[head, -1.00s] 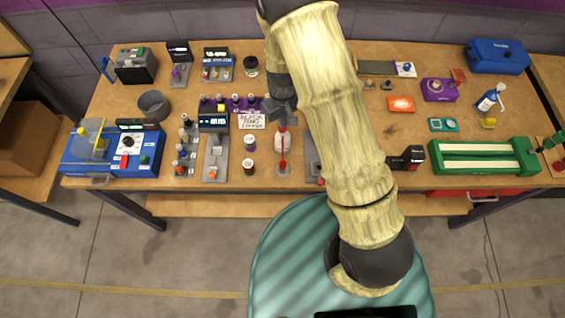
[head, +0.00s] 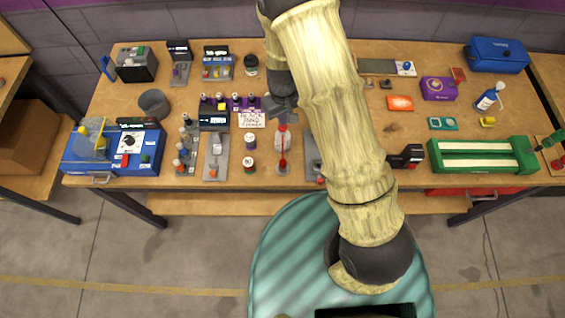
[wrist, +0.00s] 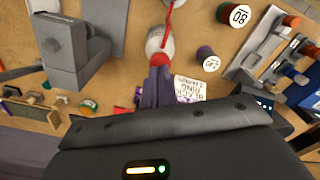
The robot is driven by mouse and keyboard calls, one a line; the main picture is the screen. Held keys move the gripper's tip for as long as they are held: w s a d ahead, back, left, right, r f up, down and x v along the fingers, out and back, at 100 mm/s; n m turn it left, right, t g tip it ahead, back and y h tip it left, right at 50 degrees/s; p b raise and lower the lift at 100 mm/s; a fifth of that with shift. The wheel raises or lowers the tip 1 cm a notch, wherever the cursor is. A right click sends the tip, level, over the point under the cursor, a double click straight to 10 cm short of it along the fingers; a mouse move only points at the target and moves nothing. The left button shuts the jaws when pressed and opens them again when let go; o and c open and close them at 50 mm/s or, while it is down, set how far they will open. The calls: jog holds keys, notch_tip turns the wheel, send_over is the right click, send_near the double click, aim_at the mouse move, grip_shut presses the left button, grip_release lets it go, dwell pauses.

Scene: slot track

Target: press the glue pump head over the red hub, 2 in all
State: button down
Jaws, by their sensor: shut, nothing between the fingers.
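The glue pump bottle (head: 283,141) is pale with a red spout and stands upright near the front middle of the bench. Its long red spout reaches forward over a small stand (head: 283,170), where the red hub appears as a small red patch that I cannot separate clearly from the spout. My gripper (head: 284,119) is shut and empty, right at the top of the pump. In the wrist view the shut fingertips (wrist: 157,68) overlap the bottle's head end, and the red spout (wrist: 169,18) runs away above.
Two labelled jars (head: 249,165) and a grey press-like device (head: 215,155) stand to the left. A printed card (head: 251,119) lies behind. Another grey device (head: 314,160) stands close on the right, partly behind my arm.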

jog(key=shift+f+b, duration=0.95)
jog(key=shift+f, duration=0.45)
jog(key=shift+r, duration=0.1)
jog(key=shift+r+p, duration=1.15)
jog(key=shift+r, duration=0.25)
notch_tip(320, 180, up, 6)
jog(key=p, duration=0.4)
jog(key=shift+p, duration=0.3)
